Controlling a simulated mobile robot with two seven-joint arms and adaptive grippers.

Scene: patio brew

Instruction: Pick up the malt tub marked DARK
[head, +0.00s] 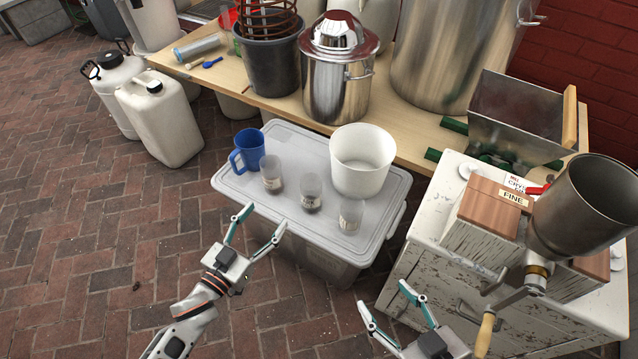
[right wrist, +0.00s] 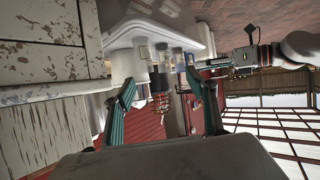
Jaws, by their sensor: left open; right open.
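Three small translucent tubs stand in a row on the grey lid of a storage box (head: 240,190): a left tub (head: 271,178), a middle tub (head: 311,192) and a right tub (head: 350,217). Each has dark contents low down and a small label too small to read, so I cannot tell which is marked DARK. My left gripper (head: 258,222) is open and empty, in front of the box and the left tub. My right gripper (head: 383,295) is open and empty, lower right, in front of the white cabinet; its fingers also show in the right wrist view (right wrist: 158,85).
A blue mug (head: 248,150) and a white bucket (head: 362,162) stand behind the tubs on the lid. A weathered white cabinet (head: 440,285) with a grain mill (head: 585,205) stands at right. A wooden bench (head: 400,130) with pots is behind.

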